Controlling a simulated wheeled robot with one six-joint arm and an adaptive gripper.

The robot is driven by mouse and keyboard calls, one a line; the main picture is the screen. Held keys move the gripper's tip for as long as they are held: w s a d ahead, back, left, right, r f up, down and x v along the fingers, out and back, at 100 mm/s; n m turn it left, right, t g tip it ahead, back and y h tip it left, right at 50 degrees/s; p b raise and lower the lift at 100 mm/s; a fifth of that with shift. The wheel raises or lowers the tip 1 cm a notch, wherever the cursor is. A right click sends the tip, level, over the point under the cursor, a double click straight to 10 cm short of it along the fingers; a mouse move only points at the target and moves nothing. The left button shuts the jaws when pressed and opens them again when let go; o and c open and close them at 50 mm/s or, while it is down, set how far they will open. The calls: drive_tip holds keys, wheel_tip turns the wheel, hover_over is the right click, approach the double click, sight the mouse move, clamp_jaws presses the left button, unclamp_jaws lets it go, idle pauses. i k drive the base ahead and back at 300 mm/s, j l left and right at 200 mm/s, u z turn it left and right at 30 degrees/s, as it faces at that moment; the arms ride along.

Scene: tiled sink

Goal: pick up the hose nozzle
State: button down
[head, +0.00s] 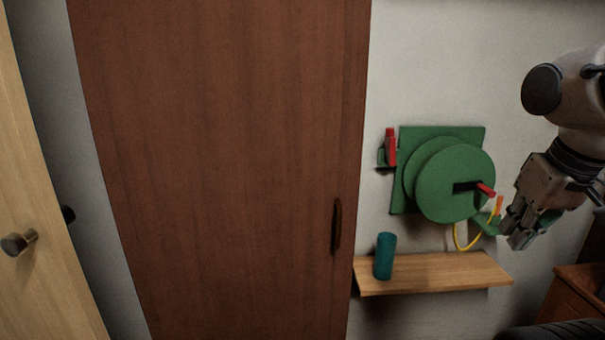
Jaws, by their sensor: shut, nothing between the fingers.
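A green hose reel (455,180) is fixed to the white wall on a green backplate, with a red crank handle (485,189) on its front. A yellow hose (462,241) loops below it towards a small orange piece (499,205), which looks like the hose nozzle, by a green bracket (487,222). My gripper (514,239) is at the right, fingers pointing down and left, shut and empty. It appears close to the orange piece in the picture; the depth gap cannot be told.
A red object (390,146) stands in a small holder left of the reel. A wooden shelf (440,270) below carries a teal cylinder (384,256). A brown door (220,150) fills the middle left. A brown cabinet (575,300) stands lower right.

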sight(500, 199)
drive_tip(key=i+z, duration=0.1)
drive_tip(key=z, duration=0.25)
drive_tip(key=i+l+z, duration=0.1)
drive_tip(key=z, duration=0.2)
drive_tip(key=i+z, duration=0.15)
drive_tip(key=z, duration=0.2)
drive_tip(key=i+j+z, duration=0.2)
drive_tip(key=i+j, duration=0.3)
drive_tip(key=i, duration=0.15)
